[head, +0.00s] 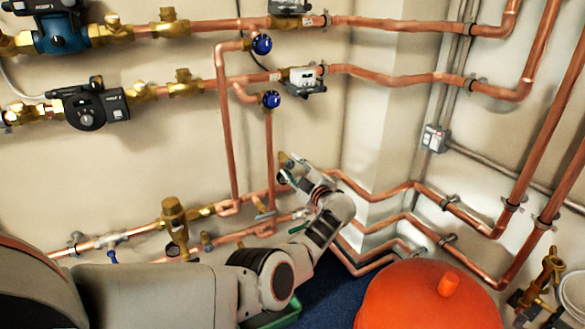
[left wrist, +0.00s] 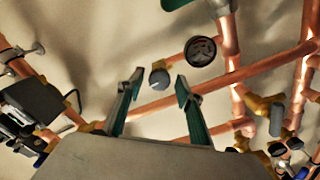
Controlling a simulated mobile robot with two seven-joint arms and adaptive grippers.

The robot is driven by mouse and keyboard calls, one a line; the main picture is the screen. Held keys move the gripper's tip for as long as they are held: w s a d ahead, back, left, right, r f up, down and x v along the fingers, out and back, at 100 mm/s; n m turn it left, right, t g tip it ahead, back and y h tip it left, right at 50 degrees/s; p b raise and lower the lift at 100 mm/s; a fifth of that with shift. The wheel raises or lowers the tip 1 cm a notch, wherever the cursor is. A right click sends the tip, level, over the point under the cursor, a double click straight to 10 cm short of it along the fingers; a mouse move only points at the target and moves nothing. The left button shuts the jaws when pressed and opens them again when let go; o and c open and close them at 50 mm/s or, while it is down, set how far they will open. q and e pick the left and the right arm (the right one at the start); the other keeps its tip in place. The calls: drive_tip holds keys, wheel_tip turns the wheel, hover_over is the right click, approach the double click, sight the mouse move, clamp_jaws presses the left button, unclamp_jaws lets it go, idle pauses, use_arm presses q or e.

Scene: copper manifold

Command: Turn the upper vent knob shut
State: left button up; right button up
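Two blue round knobs sit on short copper branches in the head view: an upper one (head: 262,44) and a lower one (head: 271,99). I cannot tell for sure which knob is the upper vent knob. My left gripper (head: 290,172) is well below both, close to the lower copper pipes. In the left wrist view its two green fingers stand apart with nothing between them. A grey round knob (left wrist: 159,78) on a copper stub shows beyond the gap between the fingertips, seemingly apart from them. My right gripper is not in view.
A black round part (left wrist: 201,50) is close to the right finger in the left wrist view. Copper pipes and brass valves (head: 174,222) line the wall around my left gripper. Two pumps (head: 88,104) are at upper left. A red tank (head: 425,298) stands at lower right.

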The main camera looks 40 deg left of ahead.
use_arm(q)
drive_tip(key=shift+r, duration=0.1)
wheel_tip(320, 180, up, 10)
idle(0.7)
idle(0.3)
